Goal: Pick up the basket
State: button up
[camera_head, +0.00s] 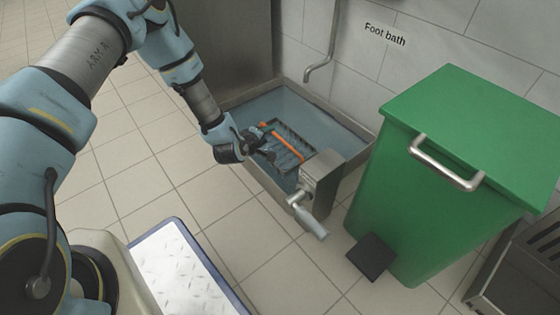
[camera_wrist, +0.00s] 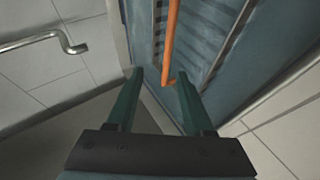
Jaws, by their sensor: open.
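The basket (camera_head: 285,158) is dark and slatted, with an orange handle (camera_head: 284,143) across its top. It sits inside the blue-grey foot bath (camera_head: 235,108). In the wrist view, the slatted basket (camera_wrist: 208,38) lies beyond my fingers. The handle (camera_wrist: 172,38) runs up the picture, its lower end appearing between my fingertips, nearer the right one. My gripper (camera_wrist: 159,76) is open, with green fingers apart and nothing held. In the head view, my gripper (camera_head: 264,147) hangs over the bath's left side, close to the handle. Whether it touches the handle I cannot tell.
A green bin (camera_head: 440,190) with a metal handle and a black pedal (camera_head: 372,257) stands right of the bath. A metal valve box with a lever (camera_head: 310,222) is at the bath's front corner. A pipe (camera_head: 325,60) comes down the wall behind.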

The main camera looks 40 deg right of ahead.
aim_at(279, 139)
jog(key=f, duration=0.1)
jog(key=s+d+f, duration=0.1)
jog(key=shift+s+f+b, duration=0.15)
jog(key=shift+f+b, duration=0.25)
jog(key=b+x, duration=0.2)
jog(key=x, duration=0.3)
jog(key=shift+d+b, duration=0.3)
jog(key=shift+b, duration=0.05)
jog(key=b+x, duration=0.1)
jog(key=x, duration=0.1)
jog(key=b+x, duration=0.2)
jog(key=shift+s+f, duration=0.15)
jog(key=shift+s, duration=0.05)
jog(key=shift+w+d+f+b, duration=0.15)
jog(key=shift+w+d+b, duration=0.05)
jog(key=shift+d+b, duration=0.3)
grip_shut()
